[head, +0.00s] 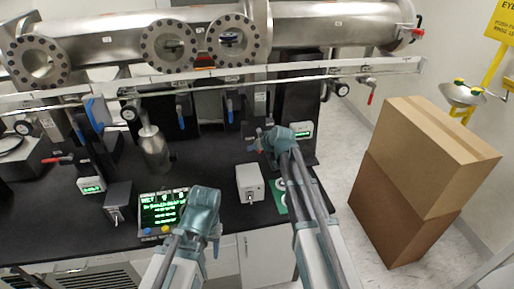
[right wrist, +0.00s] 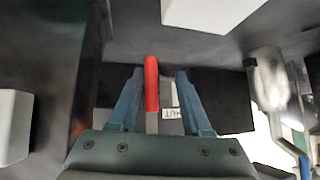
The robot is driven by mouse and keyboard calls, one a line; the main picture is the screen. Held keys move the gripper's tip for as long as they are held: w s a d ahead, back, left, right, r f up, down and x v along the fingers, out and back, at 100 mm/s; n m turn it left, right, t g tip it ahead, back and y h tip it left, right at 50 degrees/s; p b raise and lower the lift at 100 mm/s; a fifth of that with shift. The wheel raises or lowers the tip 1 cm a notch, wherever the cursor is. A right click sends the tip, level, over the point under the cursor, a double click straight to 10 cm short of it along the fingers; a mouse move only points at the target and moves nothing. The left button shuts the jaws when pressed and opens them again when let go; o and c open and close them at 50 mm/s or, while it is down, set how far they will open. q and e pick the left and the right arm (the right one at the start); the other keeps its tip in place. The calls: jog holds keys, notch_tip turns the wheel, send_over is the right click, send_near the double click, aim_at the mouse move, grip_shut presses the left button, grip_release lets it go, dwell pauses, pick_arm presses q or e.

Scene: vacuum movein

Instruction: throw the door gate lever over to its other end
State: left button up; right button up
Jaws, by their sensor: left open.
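A lever with a red handle (right wrist: 151,85) stands between the two blue fingers of my right gripper (right wrist: 160,100) in the right wrist view. The fingers are apart, with a clear gap on the lever's right side; the lever is close to the left finger. A small white label (right wrist: 171,113) beside the lever is partly hidden. In the head view my right gripper (head: 262,143) is at the dark column at the right end of the bench. My left gripper (head: 207,200) is open over the bench's front edge; its fingertips are mostly hidden by its own body.
A small screen (head: 162,208) and a grey switch box (head: 250,183) stand on the black bench (head: 210,165). A metal bottle (head: 153,150) stands behind them. Steel pipework (head: 120,45) runs across the back. Stacked cardboard boxes (head: 425,155) stand on the floor at the right.

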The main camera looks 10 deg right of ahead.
jog(key=shift+d, duration=0.1)
jog(key=p+v, duration=0.9)
jog(key=v, duration=0.4)
jog(key=shift+s+r, duration=0.2)
jog(key=shift+s, duration=0.15)
